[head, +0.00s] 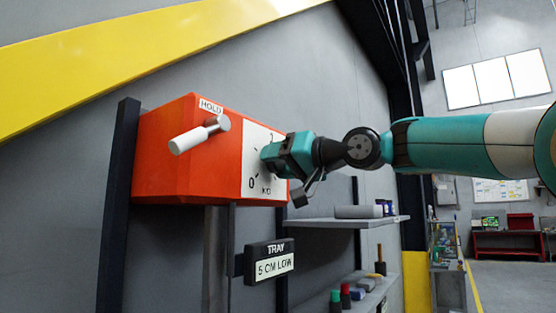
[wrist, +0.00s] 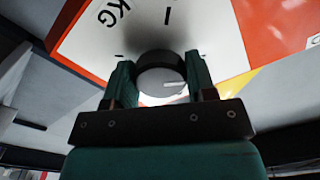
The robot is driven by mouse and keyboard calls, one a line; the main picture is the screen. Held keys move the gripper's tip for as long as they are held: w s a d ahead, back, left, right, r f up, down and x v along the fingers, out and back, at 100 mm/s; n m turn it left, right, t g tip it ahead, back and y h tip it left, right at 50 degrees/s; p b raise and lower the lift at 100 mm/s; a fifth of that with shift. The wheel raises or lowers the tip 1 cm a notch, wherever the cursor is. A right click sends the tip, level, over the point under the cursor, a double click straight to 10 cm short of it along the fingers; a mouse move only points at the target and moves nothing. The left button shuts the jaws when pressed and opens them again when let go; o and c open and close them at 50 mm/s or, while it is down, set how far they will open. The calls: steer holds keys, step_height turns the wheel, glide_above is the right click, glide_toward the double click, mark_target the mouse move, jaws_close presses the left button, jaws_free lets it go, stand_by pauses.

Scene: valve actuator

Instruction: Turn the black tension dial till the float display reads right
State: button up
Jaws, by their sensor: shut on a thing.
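The orange box (head: 165,160) is mounted on the wall in the head view. Its white dial face (head: 255,150) carries black marks and the letters KG. The black dial (wrist: 160,62) shows in the wrist view between the two fingers of my gripper (wrist: 160,78). My gripper is shut on the dial, with one finger on each side. In the head view my gripper (head: 268,156) reaches the face from the right and hides the dial. The display (head: 270,263) below the box reads TRAY, 5 CM LOW.
A white-gripped lever (head: 195,136) marked HOLD sticks out from the box, left of the face. A grey shelf (head: 345,222) with items stands below my gripper, and a lower shelf holds small coloured things. Open floor lies at the far right.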

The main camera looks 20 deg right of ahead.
steer(key=shift+m+p, duration=0.35)
steer(key=shift+m, duration=1.25)
steer(key=o, duration=0.9)
steer(key=shift+o, duration=0.2)
steer(key=v, duration=1.7)
steer(key=shift+s+p, duration=0.15)
steer(key=shift+p, duration=0.15)
